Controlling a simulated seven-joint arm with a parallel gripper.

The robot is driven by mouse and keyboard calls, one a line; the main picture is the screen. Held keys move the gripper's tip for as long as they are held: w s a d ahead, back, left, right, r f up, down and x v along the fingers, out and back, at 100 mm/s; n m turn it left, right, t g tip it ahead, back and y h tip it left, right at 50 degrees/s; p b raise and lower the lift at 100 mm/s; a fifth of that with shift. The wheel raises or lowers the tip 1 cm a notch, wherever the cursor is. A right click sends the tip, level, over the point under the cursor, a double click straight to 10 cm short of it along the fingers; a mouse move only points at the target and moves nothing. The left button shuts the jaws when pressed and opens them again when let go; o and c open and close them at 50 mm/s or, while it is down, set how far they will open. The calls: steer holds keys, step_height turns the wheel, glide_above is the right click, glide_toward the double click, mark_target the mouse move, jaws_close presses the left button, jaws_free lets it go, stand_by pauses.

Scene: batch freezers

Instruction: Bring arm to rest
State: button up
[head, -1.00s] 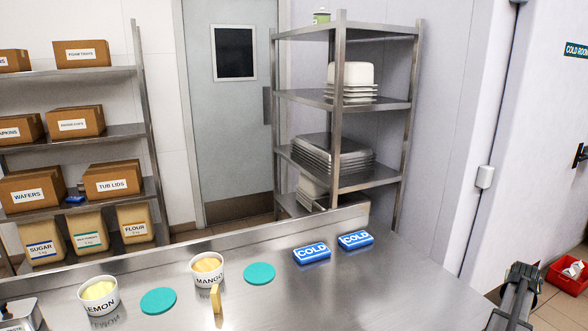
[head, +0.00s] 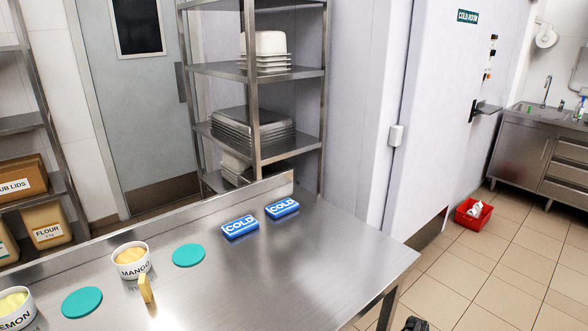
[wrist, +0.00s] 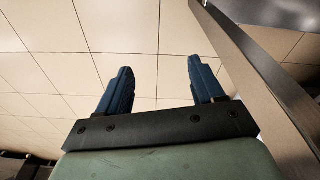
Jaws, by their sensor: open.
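My gripper (wrist: 160,90) shows in the wrist view with its two dark blue fingers apart and nothing between them. Tiled floor lies beyond the fingers, and a metal table edge and leg run along the right of that view. In the head view only a small dark part of my arm (head: 416,324) shows at the bottom edge, beside the table's right end. The gripper's fingers are hidden there.
The steel table (head: 330,245) holds a mango tub (head: 132,262), a lemon tub (head: 14,310), teal lids (head: 188,256) and two blue cold packs (head: 240,228). A red bin (head: 473,214) stands on the floor. Open floor (head: 500,275) lies right of the table.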

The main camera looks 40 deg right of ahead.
steer(key=w+a+f+n+g, duration=0.1)
steer(key=w+a+f+n, duration=0.15)
steer(key=a, duration=0.45)
steer(key=w+a+f+n+g, duration=0.1)
steer(key=w+a+f, duration=0.3)
steer(key=a, duration=0.3)
steer(key=w+a+r+n+t+h, duration=0.1)
steer(key=w+a+n+h, duration=0.3)
steer(key=w+a+n, duration=0.5)
steer(key=w+a+r+n+t+h, duration=0.1)
steer(key=w+a+n+h, duration=0.25)
steer(key=a+n, duration=0.7)
steer(key=s+a+m+g+y, duration=0.3)
steer(key=s+a, duration=0.4)
steer(key=a, duration=0.4)
steer(key=s+a+m+g+y, duration=0.3)
steer(key=s+a, duration=0.4)
steer(key=a, duration=0.4)
steer(key=shift+a+f+m+g+y, duration=0.25)
steer(key=shift+m+y, duration=0.35)
steer(key=shift+y, duration=0.65)
steer(key=shift+d, duration=0.1)
